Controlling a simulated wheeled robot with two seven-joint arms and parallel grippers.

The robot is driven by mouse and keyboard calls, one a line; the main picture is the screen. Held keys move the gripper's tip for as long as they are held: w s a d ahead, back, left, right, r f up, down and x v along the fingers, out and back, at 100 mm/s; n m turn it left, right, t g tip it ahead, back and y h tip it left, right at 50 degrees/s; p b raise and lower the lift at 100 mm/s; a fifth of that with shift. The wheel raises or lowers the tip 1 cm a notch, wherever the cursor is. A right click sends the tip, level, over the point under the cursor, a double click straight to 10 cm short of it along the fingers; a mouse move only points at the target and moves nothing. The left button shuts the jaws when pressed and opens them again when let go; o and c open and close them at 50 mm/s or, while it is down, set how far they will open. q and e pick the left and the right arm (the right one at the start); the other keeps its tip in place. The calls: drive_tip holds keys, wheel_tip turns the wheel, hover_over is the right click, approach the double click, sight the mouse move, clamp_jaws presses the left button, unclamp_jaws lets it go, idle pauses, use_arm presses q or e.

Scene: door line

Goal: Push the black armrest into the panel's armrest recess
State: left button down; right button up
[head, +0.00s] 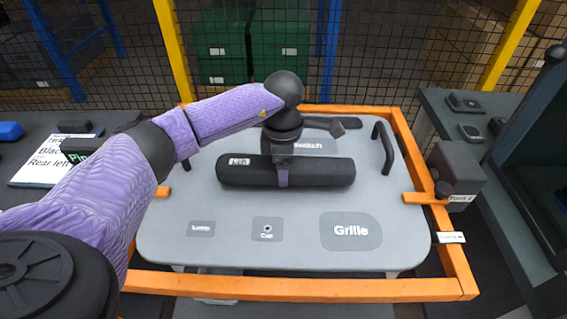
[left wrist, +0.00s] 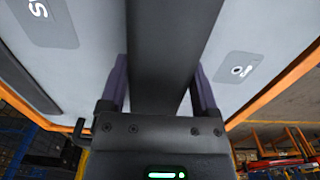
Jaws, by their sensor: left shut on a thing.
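The black armrest (head: 325,172) is a long rounded bar lying crosswise over the middle of the grey panel (head: 180,250). A white label is on its left end. My left gripper (head: 283,176) comes down from above and is shut on the armrest near its middle. In the left wrist view the armrest (left wrist: 165,50) runs between the two purple-sided fingers. I cannot tell whether the armrest is seated or just above the panel. My right gripper is not in view.
An orange frame (head: 300,288) surrounds the panel. Marked places on the panel include Switch (head: 315,146), Lamp (head: 201,229), Cup (head: 267,230) and Grille (head: 351,231). A dark handle (head: 385,148) stands at the panel's right. Side tables hold small parts; a mesh fence is behind.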

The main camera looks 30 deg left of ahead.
use_arm(q)
drive_tip(key=shift+f+b, duration=0.7)
drive_tip(key=shift+f, duration=0.3)
idle(0.8)
idle(0.4)
unclamp_jaws()
wheel_tip(320, 180, up, 10)
drive_tip(key=shift+p, duration=1)
